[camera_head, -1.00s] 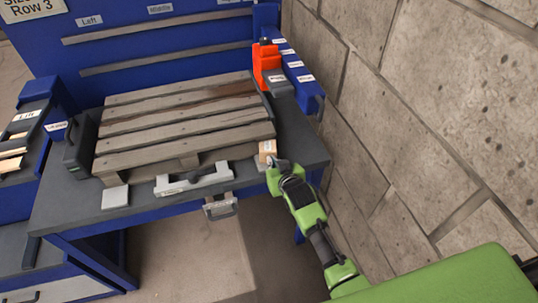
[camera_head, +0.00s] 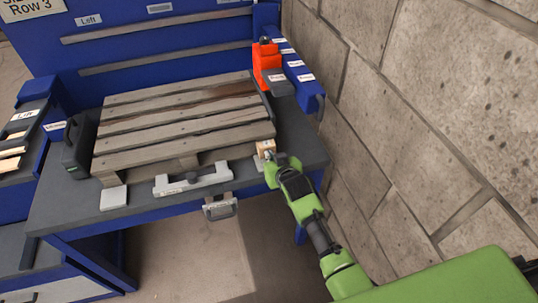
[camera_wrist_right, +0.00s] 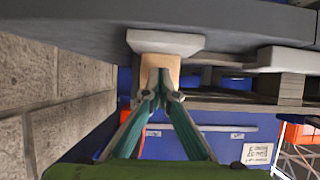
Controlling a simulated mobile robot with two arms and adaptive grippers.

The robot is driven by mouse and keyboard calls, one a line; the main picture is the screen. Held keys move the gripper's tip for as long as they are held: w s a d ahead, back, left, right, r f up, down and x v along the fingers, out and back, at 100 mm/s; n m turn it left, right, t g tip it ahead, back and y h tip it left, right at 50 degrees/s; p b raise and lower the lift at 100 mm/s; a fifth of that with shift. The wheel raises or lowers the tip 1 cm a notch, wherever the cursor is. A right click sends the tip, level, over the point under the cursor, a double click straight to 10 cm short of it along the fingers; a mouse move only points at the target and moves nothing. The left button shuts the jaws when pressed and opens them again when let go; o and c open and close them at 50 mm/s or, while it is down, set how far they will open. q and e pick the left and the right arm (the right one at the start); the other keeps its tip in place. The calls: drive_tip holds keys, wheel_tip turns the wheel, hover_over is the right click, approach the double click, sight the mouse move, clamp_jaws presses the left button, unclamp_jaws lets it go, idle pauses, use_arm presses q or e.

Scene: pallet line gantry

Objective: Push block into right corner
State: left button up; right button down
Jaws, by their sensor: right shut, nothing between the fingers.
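The small wooden block (camera_head: 265,146) stands at the front right corner of the pallet (camera_head: 185,122), above a light grey corner piece (camera_head: 259,164). My right gripper (camera_head: 270,158) is shut and empty, its tip at the near side of the block. In the right wrist view the shut fingertips (camera_wrist_right: 161,93) are against or very close to the block (camera_wrist_right: 173,66); I cannot tell if they touch. The grey corner piece (camera_wrist_right: 165,43) shows behind it there. My left gripper is out of view.
A grey clamp bar (camera_head: 192,180) and a white corner piece (camera_head: 114,198) lie along the table's front edge. A black case (camera_head: 78,147) stands left of the pallet, an orange device (camera_head: 266,65) behind right. A stone wall (camera_head: 430,110) borders the right side.

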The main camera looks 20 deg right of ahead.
drive_tip(key=shift+w, duration=0.55)
drive_tip(key=shift+w+b, duration=0.3)
drive_tip(key=shift+b, duration=0.1)
drive_tip(key=shift+w, duration=0.55)
drive_tip(key=shift+s+r+p, duration=0.15)
drive_tip(key=shift+s+p, duration=0.5)
drive_tip(key=shift+s, duration=0.25)
drive_tip(key=s+p, duration=0.2)
drive_tip(key=s, duration=0.1)
drive_tip(key=shift+s, duration=0.2)
drive_tip(key=shift+s+p, duration=0.45)
drive_tip(key=shift+s, duration=0.05)
